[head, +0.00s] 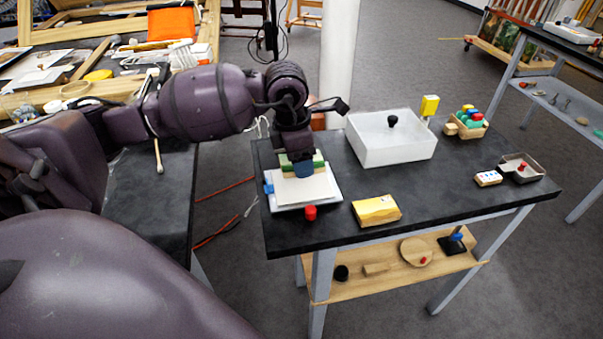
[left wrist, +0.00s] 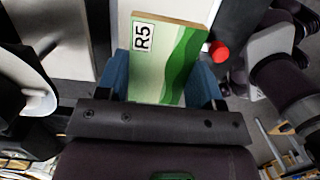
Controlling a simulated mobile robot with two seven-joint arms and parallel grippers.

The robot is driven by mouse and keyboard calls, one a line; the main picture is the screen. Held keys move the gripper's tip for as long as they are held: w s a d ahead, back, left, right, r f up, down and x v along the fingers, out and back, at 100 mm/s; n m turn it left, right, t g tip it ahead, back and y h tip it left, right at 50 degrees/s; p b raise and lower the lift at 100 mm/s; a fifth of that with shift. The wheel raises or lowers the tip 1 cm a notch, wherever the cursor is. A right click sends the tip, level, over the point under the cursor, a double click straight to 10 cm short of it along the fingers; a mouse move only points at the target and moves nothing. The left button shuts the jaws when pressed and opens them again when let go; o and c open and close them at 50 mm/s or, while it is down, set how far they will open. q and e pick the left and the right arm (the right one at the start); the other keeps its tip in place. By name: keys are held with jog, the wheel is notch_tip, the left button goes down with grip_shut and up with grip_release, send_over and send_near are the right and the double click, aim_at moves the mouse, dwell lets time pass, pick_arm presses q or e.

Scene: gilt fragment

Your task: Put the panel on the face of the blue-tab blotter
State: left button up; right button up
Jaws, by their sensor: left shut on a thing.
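The panel (left wrist: 168,62) is a thin wood-edged board with a green wave pattern and an R5 label. In the left wrist view it stands between the blue fingers of my left gripper (left wrist: 165,92), which is shut on it. In the head view my left gripper (head: 304,169) is over the blotter (head: 328,201), with the panel's green and tan part (head: 287,161) showing beside its blue finger. The blotter is a pale board with a cream face and a blue tab (head: 268,188) at its left. I cannot tell whether the panel touches the face. My right gripper is not in view.
A red knob (head: 310,213) is at the blotter's front edge. To the right on the dark table (head: 450,182) are a yellow block (head: 376,210), a white tray (head: 372,153), a wooden holder of coloured pieces (head: 478,128) and a small grey tray (head: 535,172).

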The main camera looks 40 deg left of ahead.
aim_at(300, 183)
pick_arm(q)
notch_tip(300, 183, down, 4)
jog(key=shift+f, duration=0.1)
jog(key=shift+f+b, duration=0.25)
jog(key=shift+b, duration=0.05)
jog(key=shift+r, duration=0.1)
jog(key=o, duration=0.9)
jog(key=shift+f, duration=0.2)
